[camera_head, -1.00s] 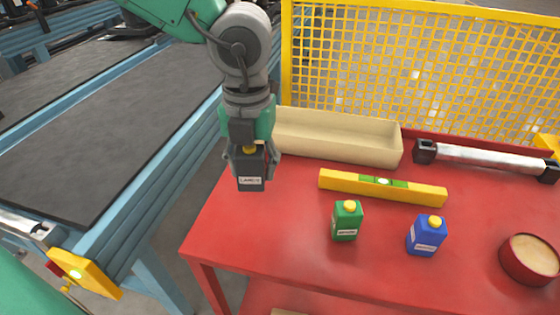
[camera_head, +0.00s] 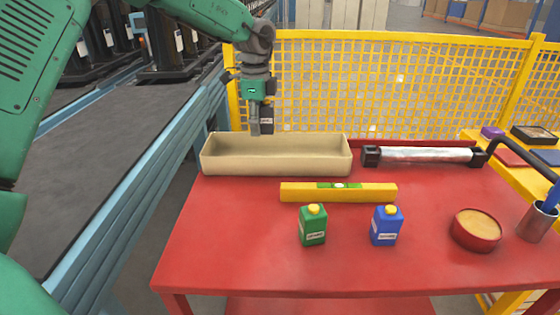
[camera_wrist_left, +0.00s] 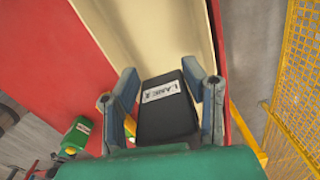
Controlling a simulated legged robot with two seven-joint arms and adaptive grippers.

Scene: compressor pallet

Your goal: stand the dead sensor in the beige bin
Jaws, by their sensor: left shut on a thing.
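The dead sensor is a dark box (camera_head: 267,118) with a white label, held by my left gripper (camera_head: 261,128). The sensor (camera_wrist_left: 168,115) fills the space between the gripper's fingers (camera_wrist_left: 165,100) in the left wrist view, its label facing the camera. The beige bin (camera_head: 275,166) is a long, open trough at the back left of the red table. The gripper and sensor are over the bin's back part in the head view, and the sensor's lower end looks above the rim. The bin (camera_wrist_left: 195,25) runs beyond the sensor in the wrist view. My right gripper is out of view.
A yellow level (camera_head: 300,192) lies in front of the bin. A green bottle (camera_head: 313,228), a blue bottle (camera_head: 386,228) and a round red tub (camera_head: 476,232) stand nearer. A silver cylinder (camera_head: 420,154) lies right of the bin. A yellow mesh fence (camera_head: 400,85) stands behind.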

